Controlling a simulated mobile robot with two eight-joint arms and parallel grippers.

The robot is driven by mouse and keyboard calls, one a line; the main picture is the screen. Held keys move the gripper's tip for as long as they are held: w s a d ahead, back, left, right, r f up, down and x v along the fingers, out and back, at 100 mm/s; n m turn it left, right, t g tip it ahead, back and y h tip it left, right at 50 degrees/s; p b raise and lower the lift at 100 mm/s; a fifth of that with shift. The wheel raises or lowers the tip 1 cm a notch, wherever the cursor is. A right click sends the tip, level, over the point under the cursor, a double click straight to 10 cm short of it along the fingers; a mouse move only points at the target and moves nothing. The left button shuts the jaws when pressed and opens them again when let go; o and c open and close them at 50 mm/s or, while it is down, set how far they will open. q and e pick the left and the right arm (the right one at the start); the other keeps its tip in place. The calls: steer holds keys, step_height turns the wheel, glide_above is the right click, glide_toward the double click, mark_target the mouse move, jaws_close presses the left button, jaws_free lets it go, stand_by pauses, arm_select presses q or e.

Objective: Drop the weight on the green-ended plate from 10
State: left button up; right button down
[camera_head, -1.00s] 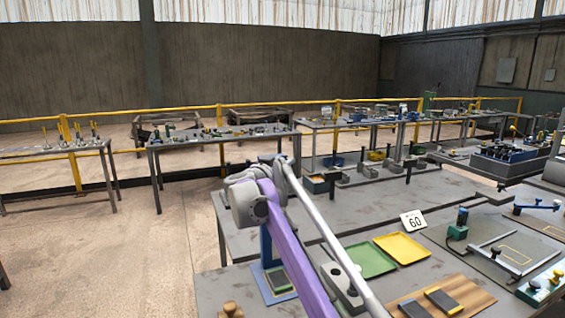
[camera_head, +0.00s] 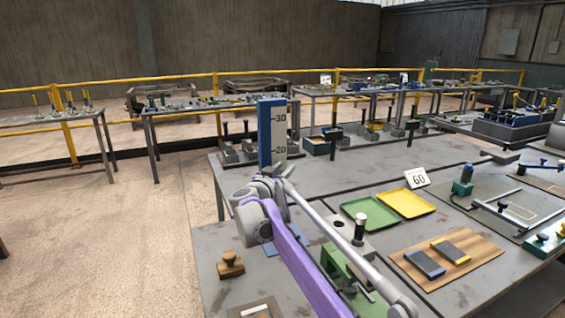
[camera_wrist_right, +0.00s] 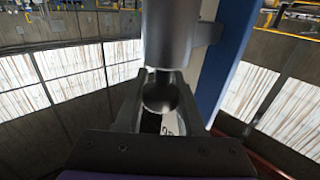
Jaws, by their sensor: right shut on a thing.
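My right gripper (camera_wrist_right: 160,105) is shut on the round knob of a grey metal weight (camera_wrist_right: 172,35), which fills the upper middle of the right wrist view. Beside the weight there stands a blue and white post. In the head view this scale post (camera_head: 271,130), marked 30 and 20, rises behind my purple arm. My right gripper (camera_head: 268,187) is close to the post, its fingers mostly hidden by my arm links. The weight cannot be made out in the head view. A blue base (camera_head: 291,248) shows partly behind the arm; the green-ended plate is hidden there. My left gripper is out of view.
A grey block (camera_head: 340,226) with a dark-topped peg (camera_head: 359,228) and a green fixture (camera_head: 338,263) stand right of my arm. A stamp (camera_head: 230,263) is at left.

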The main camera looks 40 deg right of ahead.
steer(key=shift+f, duration=0.15)
steer(key=c, duration=0.5)
jaws_free()
steer(key=shift+a, duration=0.1)
steer(key=v, duration=1)
steer(key=shift+s+a+p, duration=0.2)
steer(key=shift+a+p, duration=0.05)
steer(key=shift+p, duration=0.1)
